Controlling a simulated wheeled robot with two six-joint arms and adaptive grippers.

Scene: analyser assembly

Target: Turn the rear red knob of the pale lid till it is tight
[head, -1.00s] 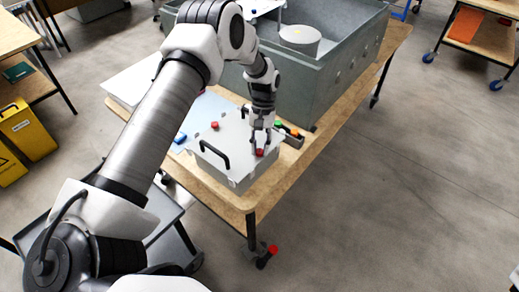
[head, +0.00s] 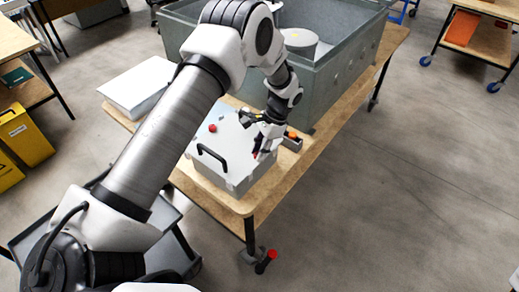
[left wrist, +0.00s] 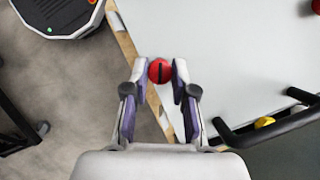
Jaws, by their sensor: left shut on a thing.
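The pale lid (head: 232,138) sits on a grey box on the wooden table, with a black handle (head: 211,155) on its near side. My left gripper (head: 260,150) is at the lid's right edge. In the left wrist view its fingers (left wrist: 160,73) are shut on a round red knob (left wrist: 160,70) with a dark slot, one finger on each side. The gripper mostly hides this knob in the head view. Another red knob (head: 213,128) stands free on the lid's left part. How tight the held knob is cannot be seen. My right gripper is not in view.
A large grey bin (head: 335,70) stands behind the lid, holding a round grey part (head: 299,41). A small dark holder with an orange item (head: 293,135) lies right of the lid. A white box (head: 140,90) is at the table's left. The table's right strip is clear.

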